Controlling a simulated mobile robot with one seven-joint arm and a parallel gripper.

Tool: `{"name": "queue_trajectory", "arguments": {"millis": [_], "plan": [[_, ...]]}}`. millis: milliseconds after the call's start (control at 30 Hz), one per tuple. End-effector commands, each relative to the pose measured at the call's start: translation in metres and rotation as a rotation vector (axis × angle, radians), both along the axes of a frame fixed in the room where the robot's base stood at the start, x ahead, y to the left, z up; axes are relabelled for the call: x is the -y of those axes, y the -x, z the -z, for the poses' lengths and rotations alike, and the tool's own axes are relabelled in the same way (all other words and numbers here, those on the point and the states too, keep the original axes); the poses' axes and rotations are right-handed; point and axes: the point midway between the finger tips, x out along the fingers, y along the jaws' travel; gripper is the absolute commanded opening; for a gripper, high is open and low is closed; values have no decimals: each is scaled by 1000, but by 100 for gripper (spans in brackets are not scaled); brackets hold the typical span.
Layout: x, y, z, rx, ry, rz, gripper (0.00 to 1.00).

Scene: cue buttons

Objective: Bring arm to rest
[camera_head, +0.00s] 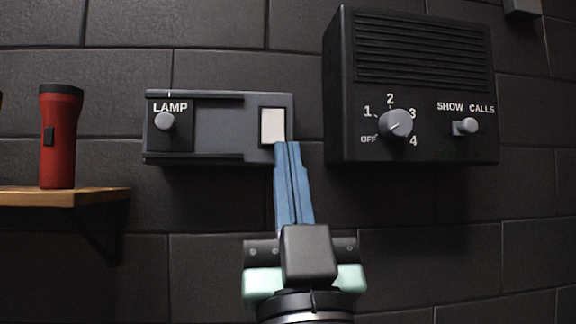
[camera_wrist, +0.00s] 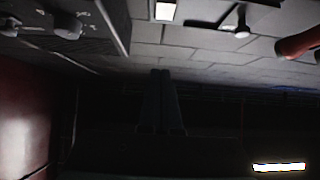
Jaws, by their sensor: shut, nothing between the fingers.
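My gripper (camera_head: 287,146) is shut and empty, its two blue fingers pressed together and pointing up at the wall. In the head view the fingertips overlap the lower edge of a pale square (camera_head: 272,126) on the lamp box (camera_head: 218,122). In the dim wrist view the shut gripper (camera_wrist: 160,74) shows as dark fingers, with the pale square (camera_wrist: 165,11) apart from them at the top edge. I cannot tell the exact gap to the wall. The lamp box has a grey round knob (camera_head: 165,122) at its left, under the word LAMP.
A black wall unit (camera_head: 410,90) at the upper right has a dial (camera_head: 396,123) marked OFF to 4 and a SHOW CALLS knob (camera_head: 466,126). A red flashlight (camera_head: 60,135) stands on a wooden shelf (camera_head: 95,196) at left. The wall below the boxes is bare.

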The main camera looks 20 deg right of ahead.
Motion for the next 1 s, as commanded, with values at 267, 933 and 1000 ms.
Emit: {"name": "queue_trajectory", "arguments": {"millis": [267, 933, 1000], "plan": [[-71, 15, 9, -42, 15, -124, 0], [-141, 51, 22, -94, -9, -269, 0], [-141, 51, 22, -94, -9, -269, 0]]}}
